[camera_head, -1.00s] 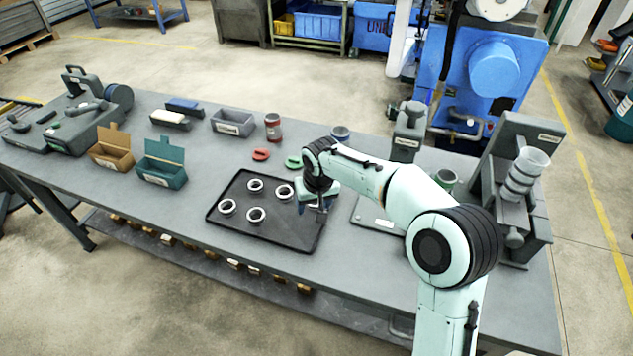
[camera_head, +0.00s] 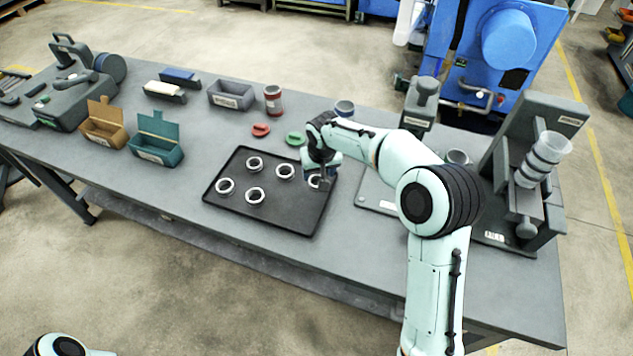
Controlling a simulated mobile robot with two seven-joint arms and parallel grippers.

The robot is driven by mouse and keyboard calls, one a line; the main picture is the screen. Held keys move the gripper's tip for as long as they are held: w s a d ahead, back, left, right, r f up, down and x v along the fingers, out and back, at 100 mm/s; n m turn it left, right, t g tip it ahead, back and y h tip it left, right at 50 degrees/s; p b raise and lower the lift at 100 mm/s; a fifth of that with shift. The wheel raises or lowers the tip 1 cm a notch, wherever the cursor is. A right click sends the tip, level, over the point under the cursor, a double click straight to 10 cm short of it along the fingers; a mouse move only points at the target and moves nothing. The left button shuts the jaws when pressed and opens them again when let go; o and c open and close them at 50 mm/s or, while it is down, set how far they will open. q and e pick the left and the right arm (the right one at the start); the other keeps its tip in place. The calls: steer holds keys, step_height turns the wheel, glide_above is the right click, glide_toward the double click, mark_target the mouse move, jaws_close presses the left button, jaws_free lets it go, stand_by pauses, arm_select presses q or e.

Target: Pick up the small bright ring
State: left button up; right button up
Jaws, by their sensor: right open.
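Several metal rings lie on a black tray (camera_head: 290,216) on the workbench. One ring (camera_head: 254,163) is at the back, one (camera_head: 285,171) right of it, one (camera_head: 224,186) at the left and one (camera_head: 255,195) at the front. Another bright ring (camera_head: 314,182) shows at the right side of the tray, partly hidden by my right gripper (camera_head: 322,183). The gripper points down at this ring and is open; I cannot tell whether it touches it. Which ring is smallest is hard to tell. My left gripper is out of view.
A red piece (camera_head: 261,130) and a green piece (camera_head: 295,139) lie behind the tray. An orange box (camera_head: 104,126), a teal box (camera_head: 156,150) and a grey bin (camera_head: 231,95) stand left. A grey machine (camera_head: 530,190) stands right. The bench's front left is clear.

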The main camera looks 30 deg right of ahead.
mark_target(316, 183)
steer(key=x, duration=0.5)
steer(key=c, duration=0.8)
steer(key=shift+c, duration=0.2)
